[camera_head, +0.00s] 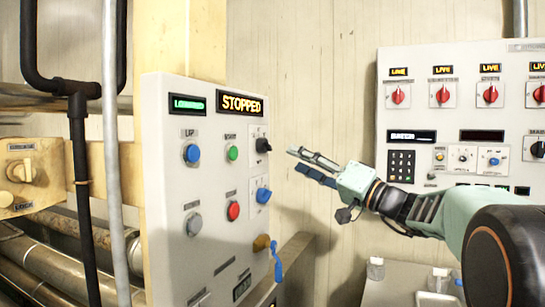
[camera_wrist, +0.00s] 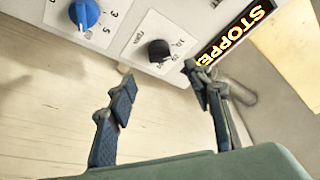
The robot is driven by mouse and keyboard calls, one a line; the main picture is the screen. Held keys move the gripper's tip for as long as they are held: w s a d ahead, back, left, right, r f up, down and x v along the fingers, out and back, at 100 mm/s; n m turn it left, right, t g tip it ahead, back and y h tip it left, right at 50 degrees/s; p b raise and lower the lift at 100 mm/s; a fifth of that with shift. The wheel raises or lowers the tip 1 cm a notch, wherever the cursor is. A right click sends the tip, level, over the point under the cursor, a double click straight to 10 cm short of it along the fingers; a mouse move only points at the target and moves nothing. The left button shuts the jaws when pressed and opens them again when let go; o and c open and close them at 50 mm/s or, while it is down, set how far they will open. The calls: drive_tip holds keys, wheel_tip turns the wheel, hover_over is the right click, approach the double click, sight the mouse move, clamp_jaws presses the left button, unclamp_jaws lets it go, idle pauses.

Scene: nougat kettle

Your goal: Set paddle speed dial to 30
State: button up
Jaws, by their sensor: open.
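The grey-white control panel (camera_head: 200,250) carries a black knob (camera_head: 263,145) near its upper right edge; this knob also shows in the wrist view (camera_wrist: 160,51). Its upside-down label seems to read rpm, so it looks like the paddle speed dial. Its setting is too small to read surely. A blue knob (camera_head: 263,195) sits below it, with small numbers beside it in the wrist view (camera_wrist: 84,14). My gripper (camera_head: 298,160) is open and empty, to the right of the black knob and apart from it. In the wrist view, the knob appears beyond the gap between the fingertips (camera_wrist: 162,82).
A lit STOPPED display (camera_head: 241,103) is above the knob. Blue, green, red and grey buttons share the panel. A brass key-like part with a blue tag (camera_head: 277,262) hangs lower down. A second panel (camera_head: 460,75) with red knobs stands at right. Open space lies around my gripper.

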sight(270, 147)
drive_tip(key=p+x, duration=0.1)
drive_tip(key=x, duration=0.9)
drive_tip(key=shift+w+p, duration=0.1)
drive_tip(key=shift+p, duration=0.25)
drive_tip(key=shift+c, duration=0.7)
drive_tip(key=c, duration=1)
